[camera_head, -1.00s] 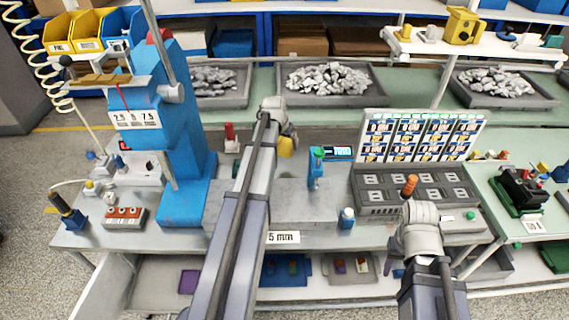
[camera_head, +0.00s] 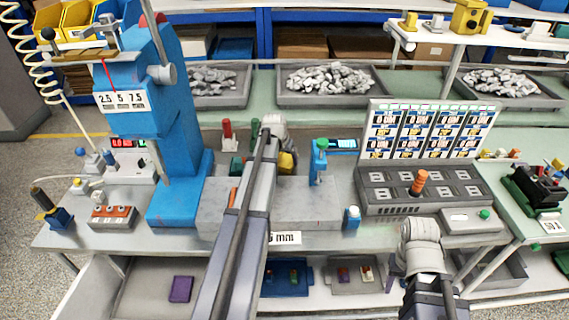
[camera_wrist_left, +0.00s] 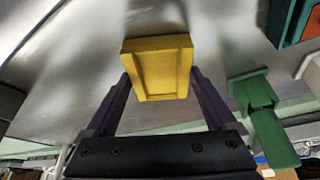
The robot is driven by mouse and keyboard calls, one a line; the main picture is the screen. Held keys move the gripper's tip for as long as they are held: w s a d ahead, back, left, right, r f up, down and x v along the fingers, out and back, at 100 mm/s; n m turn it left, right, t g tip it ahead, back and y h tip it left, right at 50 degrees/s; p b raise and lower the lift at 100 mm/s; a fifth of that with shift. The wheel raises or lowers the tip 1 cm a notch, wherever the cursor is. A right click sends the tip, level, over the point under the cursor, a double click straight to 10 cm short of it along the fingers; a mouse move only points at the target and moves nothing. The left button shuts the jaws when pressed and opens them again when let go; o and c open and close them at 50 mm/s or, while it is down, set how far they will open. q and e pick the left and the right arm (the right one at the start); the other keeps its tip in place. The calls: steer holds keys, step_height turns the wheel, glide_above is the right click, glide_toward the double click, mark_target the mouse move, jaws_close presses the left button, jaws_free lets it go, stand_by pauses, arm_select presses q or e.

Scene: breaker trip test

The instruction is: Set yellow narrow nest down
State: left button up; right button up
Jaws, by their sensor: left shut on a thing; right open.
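The yellow narrow nest (camera_wrist_left: 160,68) is a small yellow block with a shallow recess, held between the dark fingers of my left gripper (camera_wrist_left: 162,92). In the head view the nest (camera_head: 286,163) shows partly behind my left arm, over the grey bench between the blue press and the green-topped clamp. I cannot tell whether it touches the bench. My right gripper (camera_head: 402,277) is open and empty, low at the front edge of the bench, with its fingers mostly hidden by the wrist.
The blue press (camera_head: 180,120) stands at the left. The blue clamp post with a green top (camera_head: 320,162) is right of the nest. A green block (camera_wrist_left: 265,125) is close by in the left wrist view. A grey slotted block (camera_head: 385,195) with an orange peg lies to the right.

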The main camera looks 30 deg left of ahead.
arm_select(q)
steer(key=shift+f, duration=0.15)
steer(key=o, duration=1.6)
steer(key=shift+p+v, duration=0.75)
steer(key=shift+v, duration=0.05)
steer(key=p+v, duration=0.9)
steer(key=v, duration=0.1)
steer(key=shift+s+d+r+p, duration=0.1)
steer(key=shift+s+r+p, duration=0.05)
steer(key=shift+r+p, duration=0.25)
